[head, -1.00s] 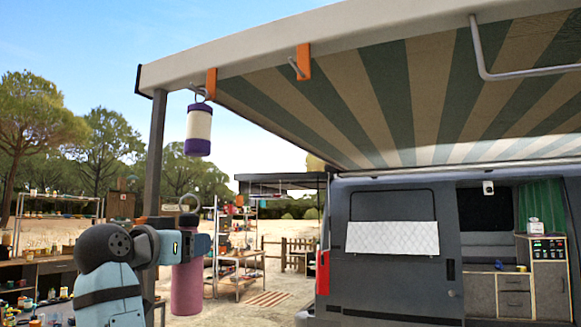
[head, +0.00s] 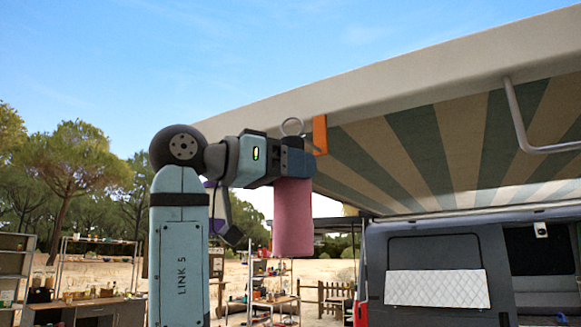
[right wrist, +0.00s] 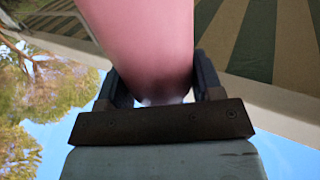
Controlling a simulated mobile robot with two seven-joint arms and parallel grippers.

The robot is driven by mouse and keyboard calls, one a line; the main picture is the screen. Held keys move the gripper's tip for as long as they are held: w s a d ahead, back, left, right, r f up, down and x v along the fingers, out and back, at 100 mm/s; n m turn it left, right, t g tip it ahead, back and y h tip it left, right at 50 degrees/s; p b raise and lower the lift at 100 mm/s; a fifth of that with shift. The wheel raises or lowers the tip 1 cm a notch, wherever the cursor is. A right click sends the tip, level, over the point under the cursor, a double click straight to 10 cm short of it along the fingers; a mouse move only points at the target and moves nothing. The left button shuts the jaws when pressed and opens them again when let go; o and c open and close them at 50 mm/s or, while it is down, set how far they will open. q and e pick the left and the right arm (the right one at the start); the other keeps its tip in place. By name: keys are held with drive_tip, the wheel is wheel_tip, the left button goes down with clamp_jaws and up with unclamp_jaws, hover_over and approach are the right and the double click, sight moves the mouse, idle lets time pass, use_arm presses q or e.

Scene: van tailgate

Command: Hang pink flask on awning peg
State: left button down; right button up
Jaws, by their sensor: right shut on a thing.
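The pink flask (head: 293,218) hangs upright in my right gripper (head: 297,160), with its metal ring (head: 292,126) showing above the jaws. The right gripper is shut on the flask near its top. An orange awning peg bracket (head: 320,134) is on the awning's front rail, just right of the ring in the head view. I cannot tell whether ring and peg touch; the peg's hook is not clear. In the right wrist view the flask (right wrist: 145,35) sits between the fingers (right wrist: 160,88). My left gripper is not in view.
The awning rail (head: 400,83) runs above the striped canopy (head: 460,135). My right arm mostly covers the purple and white lantern (head: 219,213) behind it. The van (head: 435,262) stands lower right, shelves (head: 270,290) behind. Open sky lies to the upper left.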

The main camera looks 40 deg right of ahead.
drive_tip(key=w+d+f, duration=0.1)
drive_tip(key=w+d, duration=0.1)
drive_tip(key=d, duration=0.5)
drive_tip(key=shift+f, duration=0.25)
idle(0.5)
drive_tip(key=shift+d, duration=0.1)
idle(0.4)
